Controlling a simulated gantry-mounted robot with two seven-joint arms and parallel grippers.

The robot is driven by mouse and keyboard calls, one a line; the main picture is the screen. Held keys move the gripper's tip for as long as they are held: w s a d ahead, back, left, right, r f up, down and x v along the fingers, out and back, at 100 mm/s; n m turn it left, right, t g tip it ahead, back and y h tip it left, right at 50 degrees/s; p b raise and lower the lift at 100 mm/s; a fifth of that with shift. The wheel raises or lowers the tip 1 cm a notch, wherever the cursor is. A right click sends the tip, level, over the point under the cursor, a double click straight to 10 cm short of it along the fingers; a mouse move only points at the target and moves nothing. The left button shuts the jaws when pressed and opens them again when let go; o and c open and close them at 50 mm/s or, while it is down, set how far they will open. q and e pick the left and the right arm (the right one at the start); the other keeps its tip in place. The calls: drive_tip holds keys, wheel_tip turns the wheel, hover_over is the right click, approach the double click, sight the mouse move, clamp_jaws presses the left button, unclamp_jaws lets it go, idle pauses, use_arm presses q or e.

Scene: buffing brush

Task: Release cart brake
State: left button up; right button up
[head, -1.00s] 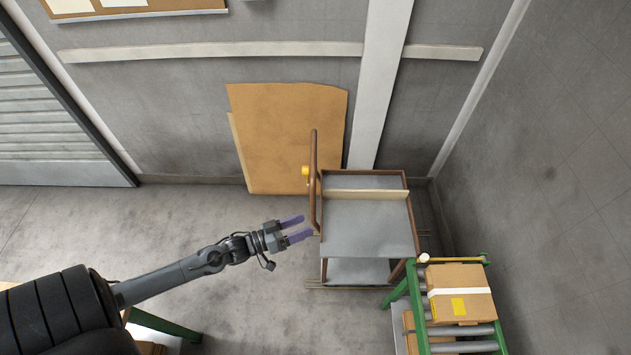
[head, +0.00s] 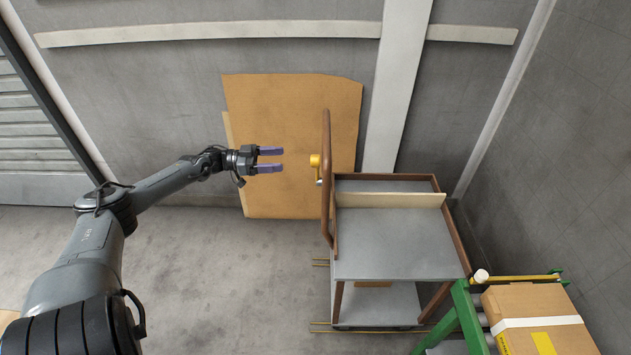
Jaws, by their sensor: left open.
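The cart (head: 385,240) stands by the back wall with a grey top deck, a lower shelf and a brown frame. Its tall brown handle (head: 326,200) rises on the left side. A small yellow knob (head: 315,161), likely the brake control, sticks out leftward from the handle, with a small metal part just below it. My left gripper (head: 271,160) is open and empty, its purple fingers pointing right at the knob. It is at about the knob's height in the picture, with a gap between them. My right gripper is out of the picture.
A cardboard sheet (head: 285,120) leans on the wall behind the gripper. A green roller stand (head: 467,320) with a taped cardboard box (head: 535,310) is at the lower right, close to the cart. The floor (head: 220,290) left of the cart is clear.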

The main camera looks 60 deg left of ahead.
sight(312, 161)
use_arm(q)
drive_tip(key=shift+m, duration=0.3)
drive_tip(key=shift+a+f+b+x, duration=0.1)
drive_tip(key=shift+f+b+x, duration=0.15)
drive_tip(key=shift+b+x, duration=1.55)
drive_tip(key=shift+a+f+b+x, duration=0.1)
drive_tip(key=shift+f+b+x, duration=0.15)
drive_tip(key=shift+b+x, duration=1.6)
drive_tip(key=shift+a+f+b+x, duration=0.1)
drive_tip(key=shift+f+b+x, duration=0.15)
drive_tip(key=shift+b+x, duration=1.55)
use_arm(e)
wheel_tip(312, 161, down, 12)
drive_tip(key=p, duration=0.1)
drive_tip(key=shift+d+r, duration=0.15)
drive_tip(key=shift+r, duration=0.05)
use_arm(q)
drive_tip(key=shift+w+d, duration=0.25)
drive_tip(key=shift+w, duration=0.3)
clamp_jaws()
